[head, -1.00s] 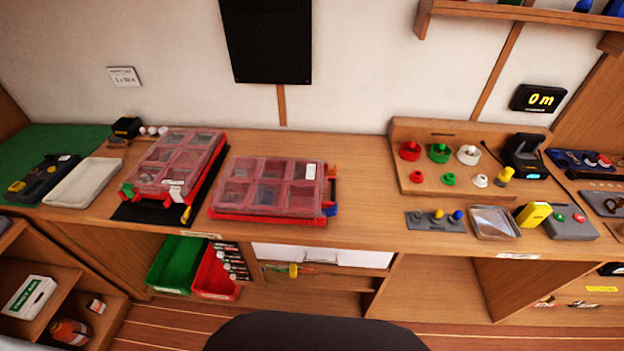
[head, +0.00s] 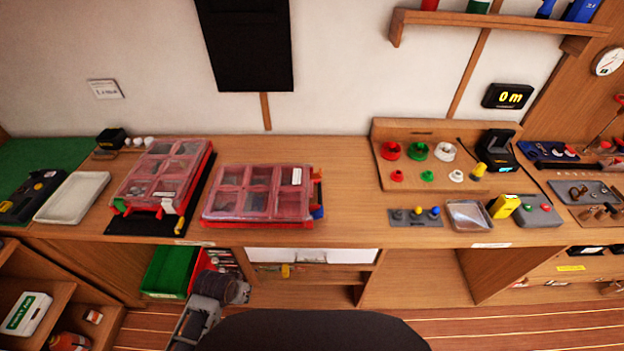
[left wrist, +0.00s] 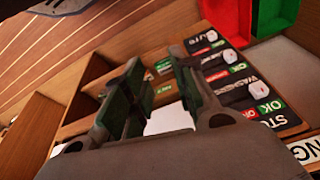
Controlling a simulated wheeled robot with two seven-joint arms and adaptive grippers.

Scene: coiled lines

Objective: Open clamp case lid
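Two red-framed cases with clear divided lids lie on the bench, both lids down. I cannot tell which is the clamp case. My left gripper (head: 222,287) is below the bench's front edge, apart from both cases. In the left wrist view its fingers (left wrist: 155,92) are spread with nothing between them. My right gripper is not in view.
A green bin (head: 165,270) and a red bin (left wrist: 226,25) stand under the bench near my left gripper, beside labelled cards (left wrist: 245,90). A white tray (head: 72,197) lies left of the cases. Bench space right of the right case is clear up to the peg board (head: 440,130).

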